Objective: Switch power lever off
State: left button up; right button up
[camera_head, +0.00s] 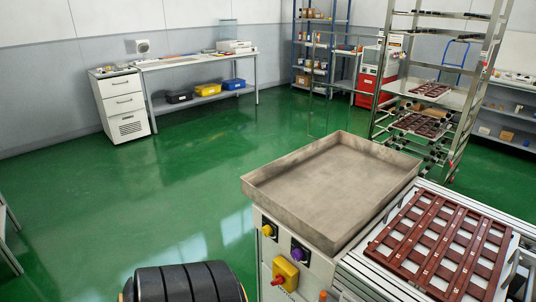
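A metal cabinet under a shallow grey tray (330,190) stands at the lower middle of the head view. Its front carries a yellow knob (268,231), a purple knob (298,254) and, lower down, a yellow switch box (289,268) with a small red part. I cannot tell which of these is the power lever, or its position. An orange part (323,296) shows at the bottom edge. Neither of my grippers is in view. A large black ribbed shape at the bottom left covers some floor beside the cabinet.
A conveyor with a brown slotted tray (440,245) lies right of the cabinet. A tall metal rack (470,100) with more brown trays stands behind it. A workbench (195,62) and a white drawer unit (120,103) stand at the far wall. Green floor is clear on the left.

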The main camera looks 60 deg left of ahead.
aim_at(279, 280)
jog(key=u, duration=1.85)
